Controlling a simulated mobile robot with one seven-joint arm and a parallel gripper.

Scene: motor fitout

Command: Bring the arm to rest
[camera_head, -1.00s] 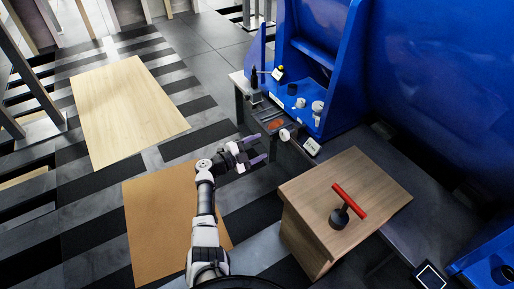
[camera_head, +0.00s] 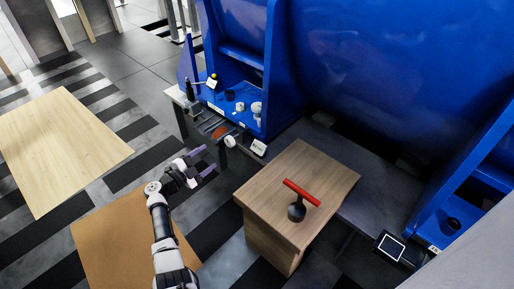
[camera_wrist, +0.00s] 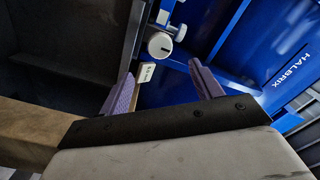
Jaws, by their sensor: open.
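My gripper (camera_head: 202,163) is at the end of my white and black arm, left of the wooden cabinet in the head view. Its two purple fingers stand apart with nothing between them. In the wrist view the open fingers of my gripper (camera_wrist: 165,92) show against a dark gap and the blue structure. The arm is extended forward over the floor, and the gripper touches nothing that I can see.
A blue structure (camera_head: 345,65) with a shelf of small parts lies beyond. A white label block (camera_head: 258,147) sits near its edge. Wooden panels (camera_head: 60,145) lie at left.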

